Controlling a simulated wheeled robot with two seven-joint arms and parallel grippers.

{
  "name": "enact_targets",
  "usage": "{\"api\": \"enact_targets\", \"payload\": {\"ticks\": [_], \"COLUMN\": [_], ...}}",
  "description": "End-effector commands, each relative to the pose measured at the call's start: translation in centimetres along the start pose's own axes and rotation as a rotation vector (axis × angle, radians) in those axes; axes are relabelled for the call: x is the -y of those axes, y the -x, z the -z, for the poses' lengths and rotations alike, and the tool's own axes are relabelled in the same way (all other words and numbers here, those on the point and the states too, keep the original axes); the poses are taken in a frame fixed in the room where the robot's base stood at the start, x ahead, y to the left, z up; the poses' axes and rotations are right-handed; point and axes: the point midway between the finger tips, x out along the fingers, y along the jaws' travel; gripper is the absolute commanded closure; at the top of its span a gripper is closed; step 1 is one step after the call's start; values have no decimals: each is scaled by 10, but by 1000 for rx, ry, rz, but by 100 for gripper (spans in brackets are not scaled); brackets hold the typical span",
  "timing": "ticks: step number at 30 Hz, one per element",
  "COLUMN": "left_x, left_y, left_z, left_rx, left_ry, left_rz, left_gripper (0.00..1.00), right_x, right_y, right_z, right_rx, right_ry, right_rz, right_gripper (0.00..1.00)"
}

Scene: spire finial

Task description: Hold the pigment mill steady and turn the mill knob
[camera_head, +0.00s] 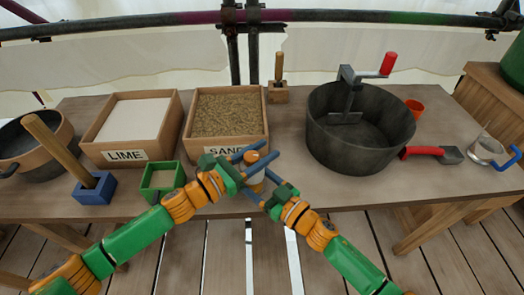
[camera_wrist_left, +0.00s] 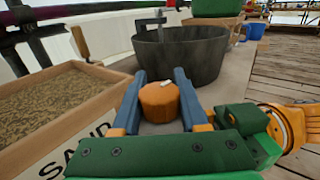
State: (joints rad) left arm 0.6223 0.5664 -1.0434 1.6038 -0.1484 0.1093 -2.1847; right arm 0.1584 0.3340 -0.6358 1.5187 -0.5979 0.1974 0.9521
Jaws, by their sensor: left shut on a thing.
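The pigment mill (camera_head: 255,171) is a small pale upright body near the table's front edge, with an orange knob (camera_head: 251,156) on top. My left gripper (camera_head: 265,150) has its blue fingers on either side of the knob and is shut on it. In the left wrist view, the orange mill knob (camera_wrist_left: 158,101) with a small pale mark on top sits between the two fingers (camera_wrist_left: 160,80). My right gripper (camera_head: 257,185) is lower, with its fingers beside the mill body. The grippers partly hide the body, and I cannot tell whether the right fingers press on it.
A lime box (camera_head: 86,150) and a sand box (camera_head: 197,148) stand behind and left. A dark mixing tub (camera_head: 335,150) with a red-handled crank stands to the right. A green box (camera_head: 160,190), a blue block with a wooden handle (camera_head: 92,191) and a red-handled trowel (camera_head: 425,152) lie nearby.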

Motion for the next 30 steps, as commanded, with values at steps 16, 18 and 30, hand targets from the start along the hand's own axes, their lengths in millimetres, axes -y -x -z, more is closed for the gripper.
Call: {"api": "enact_targets", "payload": {"ticks": [16,18,30], "left_x": [8,9,14], "left_y": [0,1,4], "left_z": [-1,-1,0], "left_rx": [4,4,1], "left_ry": [-1,1,5], "left_rz": [335,377,519], "left_gripper": [100,100,100], "right_x": [1,1,2], "right_y": [0,0,0], "right_z": [0,0,0], "right_rx": [0,0,0], "right_ry": [-3,-2,0], "right_rz": [3,3,4], "right_gripper": [92,92,92]}}
